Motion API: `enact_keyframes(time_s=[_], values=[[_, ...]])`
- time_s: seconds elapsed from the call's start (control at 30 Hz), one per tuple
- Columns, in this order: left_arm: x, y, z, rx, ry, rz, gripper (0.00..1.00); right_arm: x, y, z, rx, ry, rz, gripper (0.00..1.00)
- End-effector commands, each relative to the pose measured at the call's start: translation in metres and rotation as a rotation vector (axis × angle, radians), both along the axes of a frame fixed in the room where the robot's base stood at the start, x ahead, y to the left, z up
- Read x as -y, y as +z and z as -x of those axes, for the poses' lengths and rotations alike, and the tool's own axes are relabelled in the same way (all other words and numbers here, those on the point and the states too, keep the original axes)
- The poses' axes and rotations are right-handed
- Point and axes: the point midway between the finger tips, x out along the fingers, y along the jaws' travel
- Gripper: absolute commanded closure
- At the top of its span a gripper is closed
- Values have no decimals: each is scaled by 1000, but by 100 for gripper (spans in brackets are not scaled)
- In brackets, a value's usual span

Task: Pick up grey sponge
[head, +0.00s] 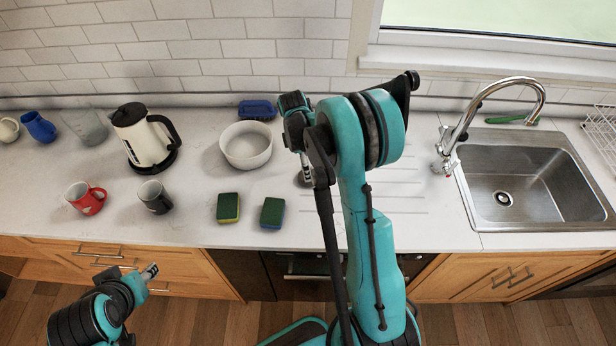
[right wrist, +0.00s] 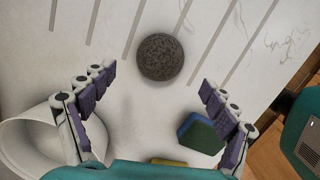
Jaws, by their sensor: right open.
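The grey sponge (right wrist: 161,57) is a dark, round, speckled ball on the white counter in the right wrist view. It lies ahead of and between the fingers of my right gripper (right wrist: 156,78), which is open and empty. In the head view the sponge (head: 299,180) is mostly hidden beneath my right gripper (head: 306,168) and arm. My left gripper (head: 150,271) is low at the left, in front of the drawers and away from the counter top; its opening is too small to tell.
A white bowl (head: 246,148) stands left of my right gripper. Two green-and-yellow or blue sponges (head: 228,208) (head: 272,213) lie near the front edge. A kettle (head: 142,137), red mug (head: 86,198) and dark mug (head: 154,196) stand left. The sink (head: 525,185) is right.

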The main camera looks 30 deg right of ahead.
Motion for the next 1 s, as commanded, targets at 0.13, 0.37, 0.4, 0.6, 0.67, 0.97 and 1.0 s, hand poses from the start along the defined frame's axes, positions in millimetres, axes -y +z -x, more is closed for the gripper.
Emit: enact_keyframes(time_s=[0.13, 0.37, 0.4, 0.6, 0.67, 0.97, 1.0], values=[[0, -5, 0, 0, 0, 0, 60, 3, -21, 1, 1, -1, 0, 13], [0, -10, 0, 0, 0, 0, 60, 8, -52, 3, 1, -1, -1, 13], [0, -11, 0, 0, 0, 0, 60, 8, -54, 4, 1, -1, -1, 13], [0, -10, 0, 0, 0, 0, 60, 8, -55, 4, 2, -1, 0, 13], [0, -10, 0, 0, 0, 0, 60, 8, -55, 4, 2, -1, 0, 16], [0, -10, 0, 0, 0, 0, 60, 8, -55, 4, 2, -1, 0, 45], [0, -10, 0, 0, 0, 0, 60, 8, -55, 4, 2, -1, 0, 47]])
